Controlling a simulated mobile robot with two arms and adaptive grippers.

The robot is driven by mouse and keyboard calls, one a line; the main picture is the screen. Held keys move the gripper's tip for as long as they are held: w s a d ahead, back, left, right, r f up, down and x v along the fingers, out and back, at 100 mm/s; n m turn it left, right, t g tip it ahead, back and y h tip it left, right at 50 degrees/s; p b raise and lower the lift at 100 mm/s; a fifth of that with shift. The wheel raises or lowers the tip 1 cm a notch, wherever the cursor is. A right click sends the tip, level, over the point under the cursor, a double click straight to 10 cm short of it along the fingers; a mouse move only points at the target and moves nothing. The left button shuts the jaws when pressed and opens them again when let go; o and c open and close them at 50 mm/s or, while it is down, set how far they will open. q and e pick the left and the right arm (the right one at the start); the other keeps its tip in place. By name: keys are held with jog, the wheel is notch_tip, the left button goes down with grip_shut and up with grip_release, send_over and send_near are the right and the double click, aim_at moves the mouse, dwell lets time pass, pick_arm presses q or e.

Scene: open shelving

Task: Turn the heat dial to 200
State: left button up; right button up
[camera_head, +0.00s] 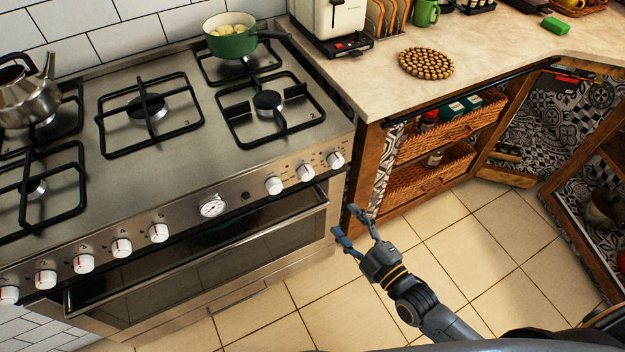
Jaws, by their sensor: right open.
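The steel stove (185,170) fills the left half of the head view. Its front panel carries a row of white knobs on the left, a round gauge (213,205) in the middle, and three white knobs on the right: a left one (274,185), a middle one (306,173) and a right one (336,159). The markings around them are too small to read, so I cannot tell which is the heat dial. My right gripper (356,231) is open and empty, below and right of the knobs, apart from the stove. My left gripper is not in view.
The oven door handle (200,250) juts out below the panel. A green pot (230,40) and a kettle (28,95) stand on the burners. A wooden cabinet with wicker drawers (440,140) is right of the stove. The tiled floor (480,250) is clear.

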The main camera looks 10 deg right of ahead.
aim_at(309, 176)
jog(key=x, duration=0.4)
jog(key=r+x, duration=0.1)
jog(key=x, duration=0.4)
jog(key=r+x, duration=0.1)
jog(key=x, duration=0.3)
jog(key=shift+w+a, duration=0.35)
jog(key=shift+a, duration=0.05)
jog(key=c, duration=1.2)
